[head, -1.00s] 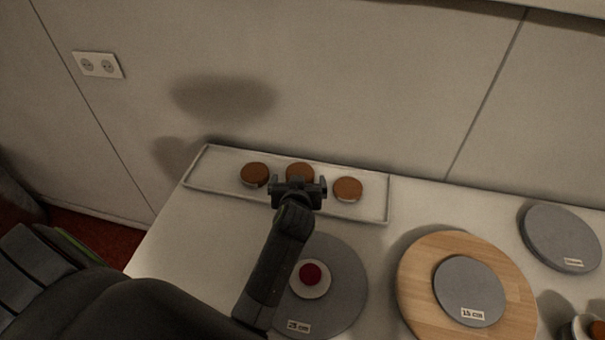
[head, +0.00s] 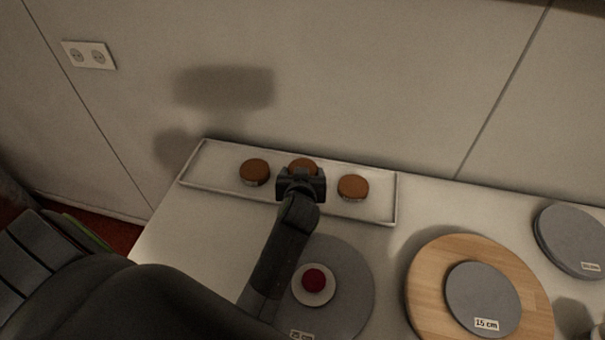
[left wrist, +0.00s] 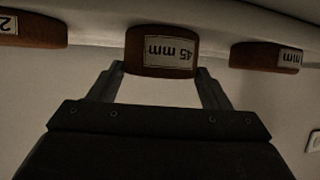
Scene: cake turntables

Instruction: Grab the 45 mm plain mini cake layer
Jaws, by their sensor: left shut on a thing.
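The 45 mm mini cake layer (head: 303,165) is the middle one of three brown layers on the white tray (head: 218,194). In the left wrist view its label (left wrist: 170,52) reads 45 mm, upside down. My left gripper (head: 301,178) reaches over the tray from the front and covers much of this layer in the head view. In the left wrist view the fingers (left wrist: 161,70) meet its two sides, and the gripper is shut on it. I cannot tell whether it is lifted. My right gripper is not in view.
Brown layers stand left (head: 254,171) and right (head: 353,187) of the gripper. In front is a grey turntable (head: 350,290) with a small white disc and red top (head: 313,280). A wooden board (head: 425,270) carries a 15 cm grey disc (head: 484,295). Another grey disc (head: 570,235) lies at right.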

